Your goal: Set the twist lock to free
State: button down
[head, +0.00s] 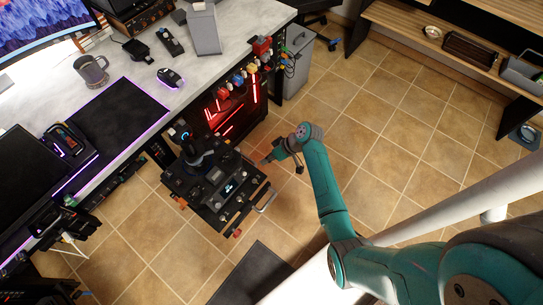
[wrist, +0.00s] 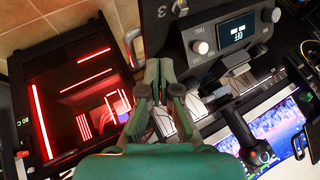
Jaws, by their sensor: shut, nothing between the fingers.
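The dark control panel (head: 222,212) stands out from the desk in the head view, with small knobs, a lit display and orange-red parts at its edges. In the wrist view the panel's grey display unit (wrist: 215,30) is at the upper right, with a pale knob (wrist: 201,47) at its left. I cannot tell which part is the twist lock. My gripper (wrist: 159,64) is shut and empty, its fingertips left of the display unit. In the head view my gripper (head: 268,160) is beside the panel's upper right edge. Contact cannot be judged.
A red-lit computer case (head: 232,108) stands under the desk, close behind the panel; it fills the left of the wrist view. A curved metal handle (head: 266,200) sticks out at the panel's right edge. A grey bin (head: 297,65) stands behind. The tiled floor (head: 365,125) right of my arm is clear.

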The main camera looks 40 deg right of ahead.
aim_at(245, 176)
jog(key=a, duration=0.1)
jog(key=a+f, duration=0.1)
jog(key=a, duration=0.1)
jog(key=w+a+f, duration=0.1)
jog(key=a, duration=0.1)
jog(key=shift+w+f, duration=0.1)
jog(key=shift+f, duration=0.05)
jog(key=shift+a, duration=0.5)
jog(key=shift+s+a, duration=0.25)
jog(key=shift+a, duration=0.5)
jog(key=shift+s+a, duration=0.2)
jog(key=shift+a, duration=0.5)
